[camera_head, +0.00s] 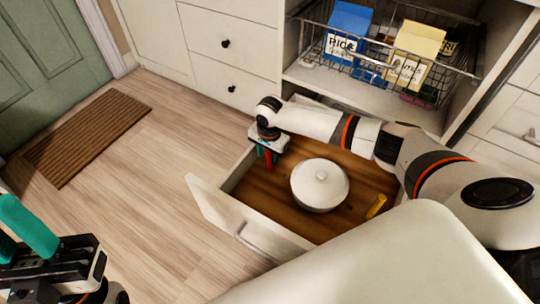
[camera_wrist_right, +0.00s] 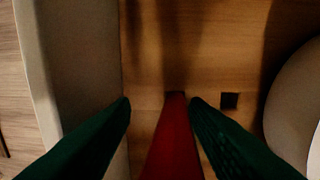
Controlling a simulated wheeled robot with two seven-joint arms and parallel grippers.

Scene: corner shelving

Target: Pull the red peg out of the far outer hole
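The red peg (camera_head: 269,161) stands in the open drawer (camera_head: 214,211), near its left wall. In the right wrist view the red peg (camera_wrist_right: 174,140) runs between my right fingers, its far end at the wooden drawer floor; whether that end sits in a hole cannot be told. My right gripper (camera_head: 268,157) points down around the peg. In the wrist view its green fingers (camera_wrist_right: 160,101) are apart, with a gap on the left and the right finger close to the peg. An empty square hole (camera_wrist_right: 229,101) shows right of it. My left gripper (camera_head: 17,238) is open and empty at lower left.
A white lidded pot (camera_head: 320,185) stands in the drawer right of the peg. A yellow peg (camera_head: 376,207) is farther right. A wire basket (camera_head: 390,55) with boxes sits on the shelf above. The floor at left is clear around a brown mat (camera_head: 88,138).

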